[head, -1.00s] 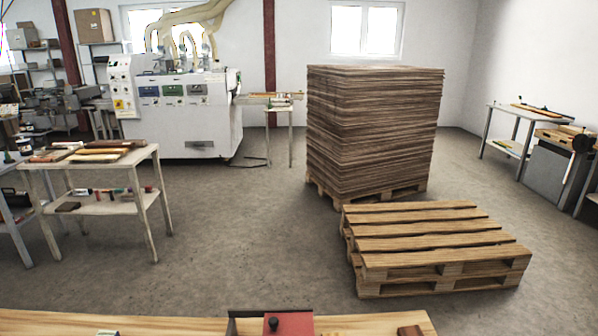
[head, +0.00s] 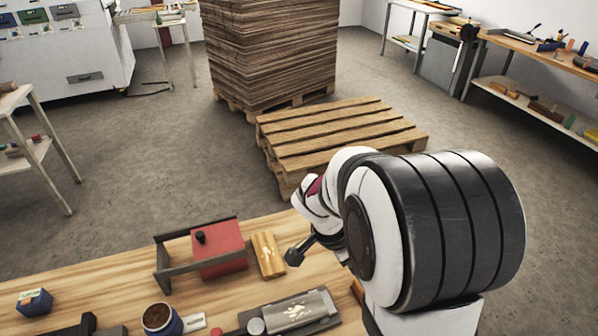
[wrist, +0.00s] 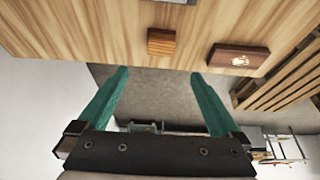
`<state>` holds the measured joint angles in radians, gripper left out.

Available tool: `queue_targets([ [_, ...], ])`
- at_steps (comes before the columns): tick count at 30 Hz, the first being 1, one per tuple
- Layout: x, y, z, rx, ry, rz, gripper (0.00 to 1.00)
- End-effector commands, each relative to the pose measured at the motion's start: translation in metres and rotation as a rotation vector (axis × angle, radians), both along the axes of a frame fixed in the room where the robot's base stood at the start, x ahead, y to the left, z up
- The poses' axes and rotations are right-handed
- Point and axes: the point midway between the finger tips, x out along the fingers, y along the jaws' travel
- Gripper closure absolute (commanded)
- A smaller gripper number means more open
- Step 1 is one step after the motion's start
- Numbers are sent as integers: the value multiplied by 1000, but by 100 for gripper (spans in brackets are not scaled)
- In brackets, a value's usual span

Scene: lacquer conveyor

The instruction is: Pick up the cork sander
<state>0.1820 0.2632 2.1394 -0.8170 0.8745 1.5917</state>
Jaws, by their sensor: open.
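In the wrist view my gripper (wrist: 160,74) is open and empty, its two teal fingers spread over the bench's edge. A small orange-brown block (wrist: 162,42) lies on the wooden bench beyond the fingertips, roughly in line with the gap between them and apart from both. It looks like the cork sander, but I cannot be certain. A darker brown block with a pale mark (wrist: 238,58) lies to its right near the bench edge. In the head view a brown piece (head: 357,290) shows beside my arm, which partly hides it. The teal fingers cannot be made out there.
On the bench (head: 110,275) are a red box with a black knob (head: 222,249) in a dark frame, a golden block (head: 268,255), a grey plate (head: 290,314), a cup with brown contents (head: 160,318) and a blue box (head: 34,302). A pallet (head: 340,138) stands beyond.

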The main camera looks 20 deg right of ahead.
Motion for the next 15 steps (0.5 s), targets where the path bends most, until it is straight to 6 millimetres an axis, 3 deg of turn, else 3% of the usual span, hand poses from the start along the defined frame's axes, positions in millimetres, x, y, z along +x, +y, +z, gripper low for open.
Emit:
queue_targets([
  [7, -2, -26, -64, 3, 7, -7, 0],
  [15, -1, -41, -105, 4, 6, -5, 0],
])
